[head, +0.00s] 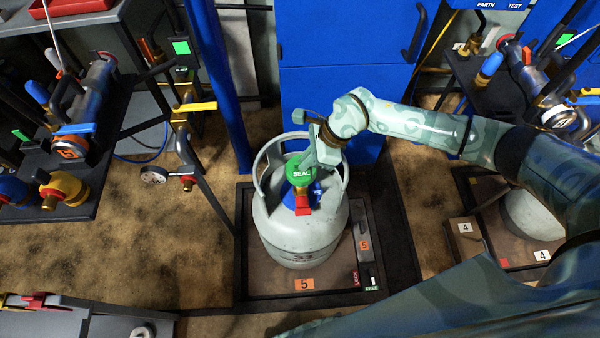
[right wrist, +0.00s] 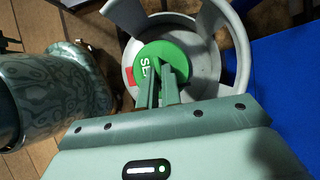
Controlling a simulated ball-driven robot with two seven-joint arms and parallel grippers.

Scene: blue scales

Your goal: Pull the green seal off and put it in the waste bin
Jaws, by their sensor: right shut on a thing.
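The green seal (head: 297,170) is a round disc lettered "SEAL" on top of the valve of a grey gas cylinder (head: 300,235). My right gripper (head: 312,160) reaches down inside the cylinder's collar and is shut on the seal. In the right wrist view, the fingers of my right gripper (right wrist: 163,85) meet at the green seal (right wrist: 150,62), which sits within the grey collar (right wrist: 236,50). A red and blue fitting (head: 303,203) shows just below the seal. My left gripper is not in view. I see no waste bin that I can make out.
The cylinder stands on a scale platform (head: 265,283) marked 5, with a lock/free switch (head: 371,283) at its front right. A blue cabinet (head: 345,110) stands close behind. Racks with valves and pipes (head: 85,95) stand at the left. Another cylinder (head: 530,215) stands at the right.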

